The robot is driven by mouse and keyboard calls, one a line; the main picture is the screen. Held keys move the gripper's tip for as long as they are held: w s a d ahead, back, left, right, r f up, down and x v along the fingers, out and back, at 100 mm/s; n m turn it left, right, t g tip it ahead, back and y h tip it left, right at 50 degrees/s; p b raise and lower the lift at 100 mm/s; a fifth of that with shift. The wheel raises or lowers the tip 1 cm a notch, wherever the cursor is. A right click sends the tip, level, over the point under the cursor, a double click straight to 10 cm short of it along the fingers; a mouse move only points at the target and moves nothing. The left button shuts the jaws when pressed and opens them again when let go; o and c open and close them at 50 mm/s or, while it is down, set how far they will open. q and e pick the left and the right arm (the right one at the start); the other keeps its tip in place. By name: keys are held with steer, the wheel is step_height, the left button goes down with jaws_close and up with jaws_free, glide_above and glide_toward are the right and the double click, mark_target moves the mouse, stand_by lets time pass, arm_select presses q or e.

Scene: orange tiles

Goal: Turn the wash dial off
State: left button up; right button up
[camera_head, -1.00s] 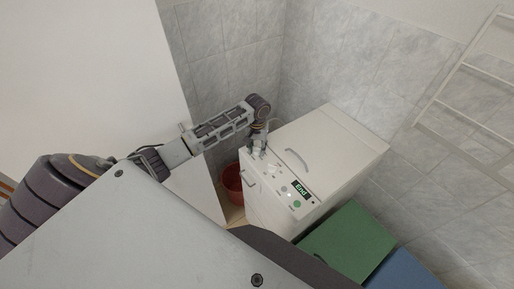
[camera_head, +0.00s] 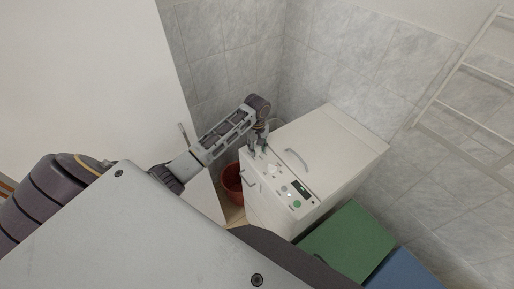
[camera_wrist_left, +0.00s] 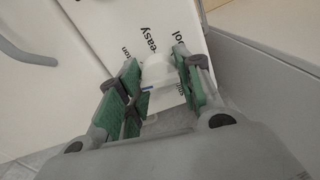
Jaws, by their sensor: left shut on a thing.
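A white top-loading washing machine (camera_head: 330,145) stands in the tiled corner, its control panel (camera_head: 285,183) along the near edge. My left gripper (camera_head: 258,148) reaches down to the far left end of that panel. In the left wrist view, the left gripper's green-padded fingers (camera_wrist_left: 158,88) are shut on the white wash dial (camera_wrist_left: 157,70), one on each side. Printed words around the dial, such as "easy", are partly cut off. The panel display (camera_head: 300,187) is dark. In the head view, the fingers largely hide the dial. My right gripper is out of view.
A red bucket (camera_head: 232,183) stands on the floor left of the machine. A green box (camera_head: 348,243) and a blue box (camera_head: 408,270) are at the lower right. A white rack (camera_head: 470,95) is on the right wall. A white wall (camera_head: 90,75) fills the left.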

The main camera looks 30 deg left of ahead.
mark_target(257, 147)
arm_select(q)
steer(key=shift+n, duration=0.8)
steer(key=o, duration=1)
steer(key=shift+o, duration=0.2)
steer(key=shift+r, duration=0.15)
steer(key=shift+r, duration=0.55)
step_height(257, 147, up, 11)
steer(key=shift+f, duration=0.15)
